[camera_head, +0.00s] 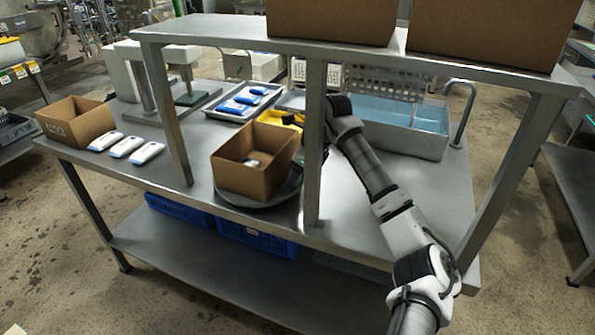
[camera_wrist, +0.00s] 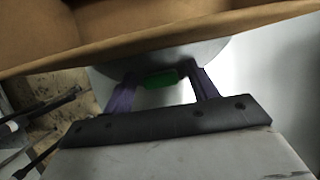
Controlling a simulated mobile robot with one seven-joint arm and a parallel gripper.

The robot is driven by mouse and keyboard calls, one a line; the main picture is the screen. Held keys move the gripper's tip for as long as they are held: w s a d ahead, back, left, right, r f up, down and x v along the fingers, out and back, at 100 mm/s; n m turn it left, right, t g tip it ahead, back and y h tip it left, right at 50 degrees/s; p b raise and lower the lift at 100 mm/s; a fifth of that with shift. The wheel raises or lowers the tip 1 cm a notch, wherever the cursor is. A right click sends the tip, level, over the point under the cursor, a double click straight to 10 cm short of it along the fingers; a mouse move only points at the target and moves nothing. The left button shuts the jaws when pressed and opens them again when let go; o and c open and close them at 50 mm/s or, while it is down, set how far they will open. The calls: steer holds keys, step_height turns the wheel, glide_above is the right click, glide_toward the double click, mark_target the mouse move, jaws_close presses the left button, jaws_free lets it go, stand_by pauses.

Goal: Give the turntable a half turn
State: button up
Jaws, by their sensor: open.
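The turntable (camera_head: 284,197) is a round grey disc on the steel table. An open cardboard box (camera_head: 247,180) stands on it with a small pale item inside. In the wrist view the turntable's edge (camera_wrist: 110,72) shows below the box wall (camera_wrist: 150,42). A green piece (camera_wrist: 162,79) lies at that edge. My gripper (camera_wrist: 163,88) is open, its two purple fingers on either side of the green piece; I cannot tell whether they touch it. In the head view the end of my arm is behind a shelf post, and my fingertips are hidden.
The shelf post (camera_head: 314,150) stands close to the turntable's right side. A tray with blue pouches (camera_head: 243,103) and a yellow item (camera_head: 281,117) lie behind the box. A water basin (camera_head: 400,135) is at right. White pouches (camera_head: 127,146) and another box (camera_head: 75,122) are at left.

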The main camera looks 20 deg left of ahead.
jaws_close()
stand_by(0.3)
